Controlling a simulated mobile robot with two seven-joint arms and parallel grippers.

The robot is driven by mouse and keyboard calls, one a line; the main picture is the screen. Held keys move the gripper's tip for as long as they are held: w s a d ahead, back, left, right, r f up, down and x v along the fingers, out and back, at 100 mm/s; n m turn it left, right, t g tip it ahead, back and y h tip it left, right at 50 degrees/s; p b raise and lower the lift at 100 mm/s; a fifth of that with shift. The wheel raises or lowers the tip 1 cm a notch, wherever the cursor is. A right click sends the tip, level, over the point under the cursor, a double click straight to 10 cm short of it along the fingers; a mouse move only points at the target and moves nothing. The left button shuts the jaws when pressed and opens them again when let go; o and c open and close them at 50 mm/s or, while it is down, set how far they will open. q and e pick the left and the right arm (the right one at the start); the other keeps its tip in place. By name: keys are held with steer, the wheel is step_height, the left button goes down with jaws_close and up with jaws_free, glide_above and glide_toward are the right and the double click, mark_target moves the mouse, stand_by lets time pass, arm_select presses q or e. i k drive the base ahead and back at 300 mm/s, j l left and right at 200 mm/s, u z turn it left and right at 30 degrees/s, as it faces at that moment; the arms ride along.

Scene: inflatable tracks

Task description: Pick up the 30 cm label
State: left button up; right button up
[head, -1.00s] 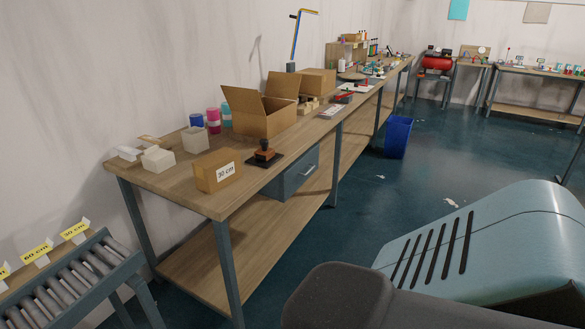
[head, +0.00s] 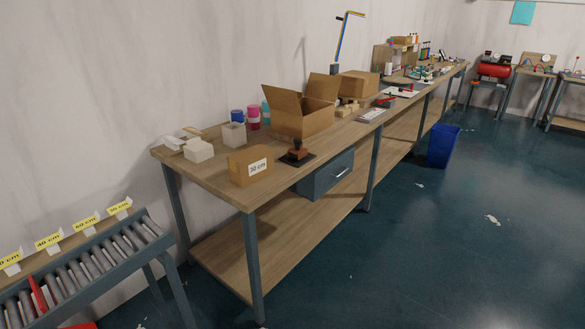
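Several yellow labels stand in white holders along the back of the roller rack at the lower left. The rightmost label (head: 119,207) seems to read 30 cm or 50 cm; its first digit is too small to be sure. Left of it are a 60 cm label (head: 86,223), a 40 cm label (head: 48,241) and one partly cut off by the picture's edge (head: 10,259). Neither of my grippers is in view.
The roller rack (head: 92,262) stands left of the long workbench (head: 225,191). The bench holds white blocks, an open carton (head: 300,118) and a stamp (head: 298,150). A blue bin (head: 442,146) stands beyond it. The floor at right is mostly clear, with small scraps.

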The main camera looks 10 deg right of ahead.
mark_target(121, 207)
steer(key=i+j+u, duration=0.25)
steer(key=j+u, duration=0.2)
steer(key=i+j+u, duration=0.25)
steer(key=u, duration=0.2)
steer(key=i, duration=0.05)
